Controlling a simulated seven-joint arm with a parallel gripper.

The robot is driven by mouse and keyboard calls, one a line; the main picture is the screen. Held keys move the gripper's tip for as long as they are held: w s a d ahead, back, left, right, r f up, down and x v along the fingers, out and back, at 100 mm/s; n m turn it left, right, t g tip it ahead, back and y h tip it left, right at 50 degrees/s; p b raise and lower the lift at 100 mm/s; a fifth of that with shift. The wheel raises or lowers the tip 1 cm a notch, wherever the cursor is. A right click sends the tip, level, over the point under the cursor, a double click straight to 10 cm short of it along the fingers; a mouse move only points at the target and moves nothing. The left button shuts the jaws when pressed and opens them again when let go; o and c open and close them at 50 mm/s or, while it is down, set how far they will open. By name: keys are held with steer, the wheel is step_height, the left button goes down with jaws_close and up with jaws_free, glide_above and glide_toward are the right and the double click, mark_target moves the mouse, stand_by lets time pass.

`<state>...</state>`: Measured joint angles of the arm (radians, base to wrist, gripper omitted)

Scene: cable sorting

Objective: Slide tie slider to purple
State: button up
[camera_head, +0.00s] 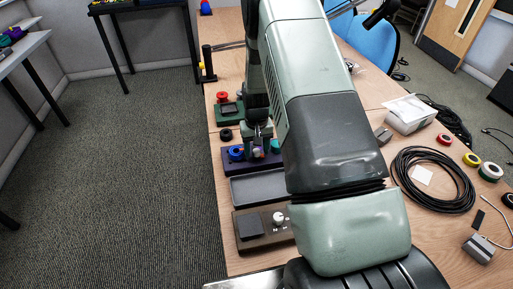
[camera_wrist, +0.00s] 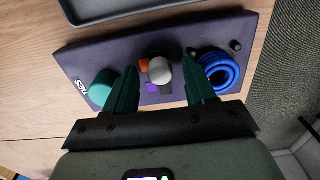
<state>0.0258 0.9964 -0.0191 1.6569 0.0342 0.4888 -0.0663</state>
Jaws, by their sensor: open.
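The tie slider is a pale round knob (camera_wrist: 160,71) on a dark purple board (camera_wrist: 105,55) marked TIES in the wrist view. An orange patch (camera_wrist: 143,64) lies at the knob's upper left, and a purple patch (camera_wrist: 151,88) shows just below it. My gripper (camera_wrist: 162,66) is open, with one green finger on each side of the knob. Gaps show between fingers and knob; their height against it is hard to tell. In the head view my gripper (camera_head: 261,143) is over the board (camera_head: 233,167), and the knob is not clearly visible.
A teal cylinder (camera_wrist: 103,88) stands left of the fingers, and blue rings (camera_wrist: 219,71) sit close by the right finger. A grey tray (camera_head: 257,187) and a brown board (camera_head: 246,220) with a white knob (camera_head: 279,218) are nearer. A black cable coil (camera_head: 434,180) lies right.

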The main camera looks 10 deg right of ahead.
steer(key=shift+c, duration=0.5)
jaws_close()
steer(key=shift+w, duration=2.15)
steer(key=shift+o, duration=0.5)
jaws_free()
steer(key=shift+s, duration=0.1)
step_height(320, 180, up, 11)
